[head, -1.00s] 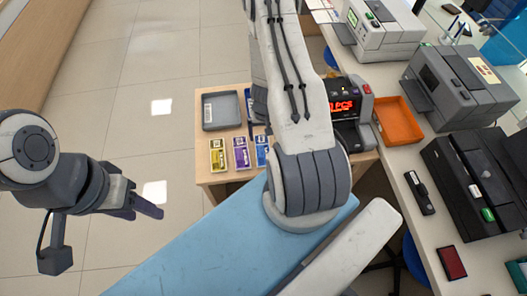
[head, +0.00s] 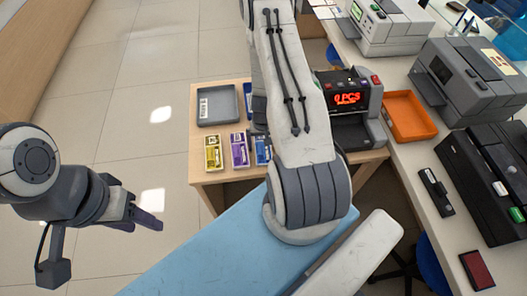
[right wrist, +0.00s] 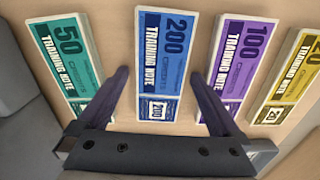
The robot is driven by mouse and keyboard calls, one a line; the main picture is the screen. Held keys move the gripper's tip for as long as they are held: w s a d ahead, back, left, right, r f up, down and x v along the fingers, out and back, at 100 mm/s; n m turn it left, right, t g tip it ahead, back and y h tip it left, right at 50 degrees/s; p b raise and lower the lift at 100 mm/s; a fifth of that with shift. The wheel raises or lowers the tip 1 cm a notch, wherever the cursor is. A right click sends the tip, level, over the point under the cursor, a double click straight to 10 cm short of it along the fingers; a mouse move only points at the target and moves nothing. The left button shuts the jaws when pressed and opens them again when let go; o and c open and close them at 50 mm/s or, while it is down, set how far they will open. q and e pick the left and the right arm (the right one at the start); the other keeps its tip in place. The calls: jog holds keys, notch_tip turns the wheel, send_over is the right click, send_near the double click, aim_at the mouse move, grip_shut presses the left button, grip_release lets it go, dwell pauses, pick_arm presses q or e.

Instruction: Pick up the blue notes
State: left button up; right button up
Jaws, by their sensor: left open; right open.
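The blue notes (head: 262,150) lie as a bundle on the small wooden table, partly hidden by my right arm in the head view. In the right wrist view the blue bundle (right wrist: 164,65), marked 200, lies between the fingers of my right gripper (right wrist: 156,95). That gripper is open, its fingertips on either side of the bundle's lower part; I cannot tell how high they are. My left gripper (head: 146,222) is over the floor at the left, away from the table, open and empty.
Purple (right wrist: 240,62) and yellow (right wrist: 290,75) bundles lie right of the blue one, a green bundle (right wrist: 70,65) left of it. A grey tray (head: 217,106), a note counter (head: 348,108) and an orange tray (head: 408,115) are nearby. The counter with machines runs along the right.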

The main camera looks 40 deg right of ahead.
jog(key=c, duration=1.3)
jog(key=shift+r, duration=0.1)
